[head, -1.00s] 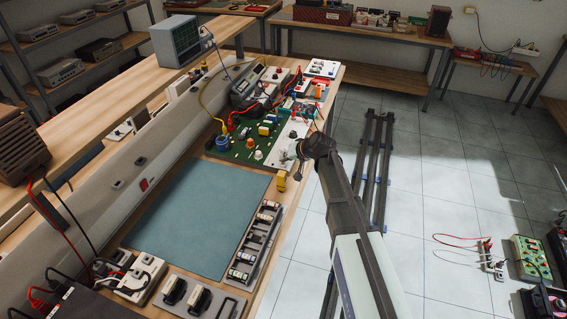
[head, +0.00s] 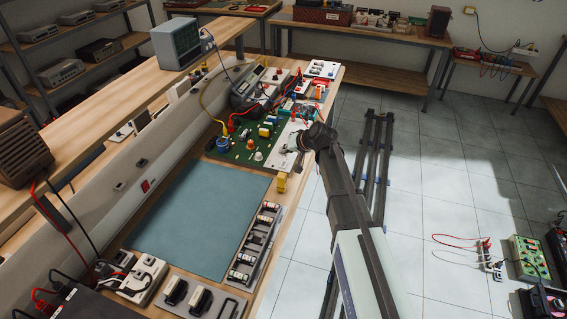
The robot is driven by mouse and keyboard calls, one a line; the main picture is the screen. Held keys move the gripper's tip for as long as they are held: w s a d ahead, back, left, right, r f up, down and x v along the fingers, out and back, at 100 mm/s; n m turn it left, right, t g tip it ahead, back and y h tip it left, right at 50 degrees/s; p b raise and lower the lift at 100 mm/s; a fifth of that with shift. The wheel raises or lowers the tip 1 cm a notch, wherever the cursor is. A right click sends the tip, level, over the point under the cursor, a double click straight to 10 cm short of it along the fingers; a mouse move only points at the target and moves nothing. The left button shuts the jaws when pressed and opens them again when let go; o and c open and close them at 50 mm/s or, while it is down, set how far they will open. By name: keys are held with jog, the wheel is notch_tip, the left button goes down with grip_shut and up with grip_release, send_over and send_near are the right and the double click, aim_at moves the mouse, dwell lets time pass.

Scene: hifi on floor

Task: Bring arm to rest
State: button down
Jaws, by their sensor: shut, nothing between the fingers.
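My arm reaches from the lower right toward the workbench (head: 213,284), with its dark wrist beside the bench's right edge. My gripper (head: 288,150) shows small at the end of the wrist, pointing left over the edge of the board area. It is shut and holds nothing. The wrist partly hides it, and I cannot tell its exact height above the bench.
Near the gripper are a green circuit board (head: 243,148) with wires and a small yellow part (head: 281,182). A blue-green mat (head: 197,220) and a rack of small parts (head: 254,245) lie closer. Floor rails (head: 375,160) run beside the bench. Tiled floor (head: 450,190) at right is mostly open.

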jog(key=shift+r, duration=0.95)
dwell(0.6)
